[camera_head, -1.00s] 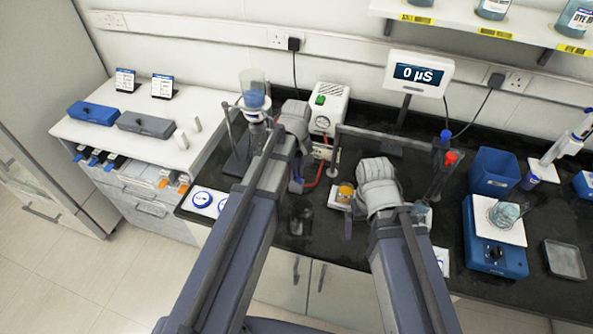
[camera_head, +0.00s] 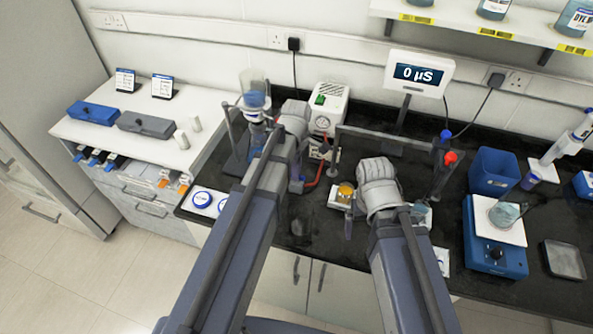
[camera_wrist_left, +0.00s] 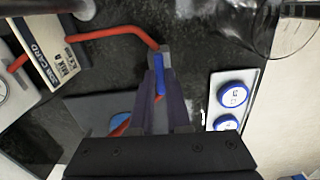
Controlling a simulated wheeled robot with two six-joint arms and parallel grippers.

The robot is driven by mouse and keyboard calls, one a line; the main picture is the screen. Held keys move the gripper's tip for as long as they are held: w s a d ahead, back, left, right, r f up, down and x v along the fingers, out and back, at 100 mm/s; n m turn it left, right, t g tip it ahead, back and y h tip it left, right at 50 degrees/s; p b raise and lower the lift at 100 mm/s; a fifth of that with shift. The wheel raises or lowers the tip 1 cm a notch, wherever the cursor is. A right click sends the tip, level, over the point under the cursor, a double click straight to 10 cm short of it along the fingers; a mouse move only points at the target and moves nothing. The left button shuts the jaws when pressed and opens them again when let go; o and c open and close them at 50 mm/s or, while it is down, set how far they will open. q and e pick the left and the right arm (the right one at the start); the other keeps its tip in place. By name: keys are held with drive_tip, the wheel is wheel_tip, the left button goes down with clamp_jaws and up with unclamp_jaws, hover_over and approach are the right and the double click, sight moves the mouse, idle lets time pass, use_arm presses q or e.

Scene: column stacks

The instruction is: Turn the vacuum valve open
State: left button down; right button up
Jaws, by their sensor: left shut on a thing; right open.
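The vacuum valve's blue handle (camera_wrist_left: 159,76) stands between the fingers of my left gripper (camera_wrist_left: 160,92) in the left wrist view, and the gripper is shut on it. A red hose (camera_wrist_left: 112,34) runs to the valve's grey body. In the head view, my left gripper (camera_head: 296,186) is low over the black bench beside the red hose (camera_head: 314,182); the valve is mostly hidden there by my wrist. A white pump box (camera_head: 326,108) with a green switch stands behind. My right gripper (camera_head: 349,224) is open, in front of an amber-topped vial, apart from the valve.
A glass column (camera_head: 254,94) on a stand is close behind my left arm. The amber-topped vial (camera_head: 345,192) and a stand with red and blue knobs (camera_head: 446,157) are near my right arm. Blue-rimmed discs (camera_head: 202,199) lie at the bench's left edge.

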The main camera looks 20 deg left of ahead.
use_arm(q)
drive_tip(key=shift+n, duration=0.3)
idle(0.4)
drive_tip(key=c, duration=0.9)
unclamp_jaws()
wheel_tip(320, 180, up, 8)
drive_tip(key=p, duration=0.8)
use_arm(e)
wheel_tip(320, 180, up, 8)
use_arm(q)
drive_tip(key=shift+f, duration=0.15)
use_arm(e)
drive_tip(key=shift+f, duration=0.15)
